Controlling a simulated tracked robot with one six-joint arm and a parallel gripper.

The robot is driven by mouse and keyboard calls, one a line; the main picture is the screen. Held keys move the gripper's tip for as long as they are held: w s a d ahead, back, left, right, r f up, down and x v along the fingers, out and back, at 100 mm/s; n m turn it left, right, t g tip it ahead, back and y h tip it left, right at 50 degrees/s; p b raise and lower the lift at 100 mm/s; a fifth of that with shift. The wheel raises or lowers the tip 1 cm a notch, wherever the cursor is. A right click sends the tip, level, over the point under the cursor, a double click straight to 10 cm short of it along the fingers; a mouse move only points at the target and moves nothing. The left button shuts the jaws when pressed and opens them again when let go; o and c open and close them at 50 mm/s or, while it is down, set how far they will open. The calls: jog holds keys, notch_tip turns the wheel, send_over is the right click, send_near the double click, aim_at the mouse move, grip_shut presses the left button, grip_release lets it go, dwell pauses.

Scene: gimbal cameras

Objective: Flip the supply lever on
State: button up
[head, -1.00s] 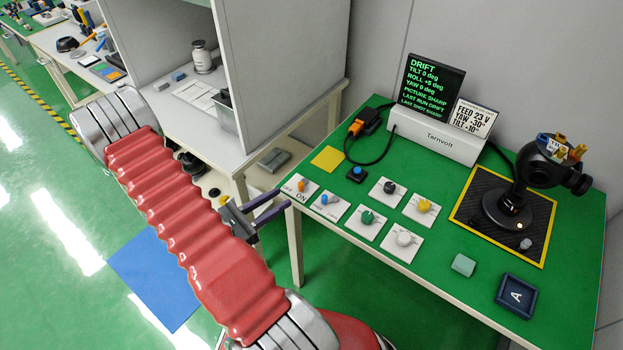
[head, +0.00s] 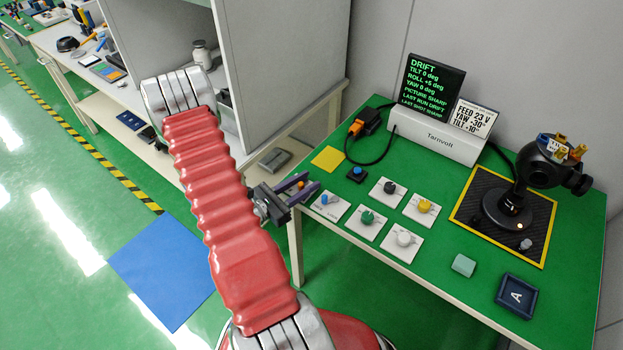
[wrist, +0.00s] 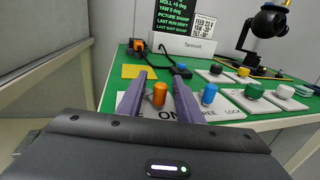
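The supply lever is a small orange knob (wrist: 160,94) on a white plate (wrist: 168,114) marked ON, at the near left edge of the green table. In the head view the orange knob (head: 301,184) shows just between my gripper's fingers, and its plate is mostly hidden. My gripper (wrist: 158,82) is open, with one purple finger on each side of the knob and a narrow gap showing on both sides. In the head view my gripper (head: 304,186) reaches over the table's left corner. I cannot tell which way the lever is set.
A blue-knobbed switch (head: 325,199) sits just right of the lever. Green (head: 367,217), black (head: 389,187), yellow (head: 424,206) and white (head: 404,239) knobs stand beyond. The screen (head: 432,87) reads DRIFT. A gimbal camera (head: 540,170) stands at right. A grey cabinet wall (head: 278,80) rises behind my arm.

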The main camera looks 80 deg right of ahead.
jog(key=shift+x, duration=1.25)
jog(key=shift+c, duration=0.5)
grip_shut()
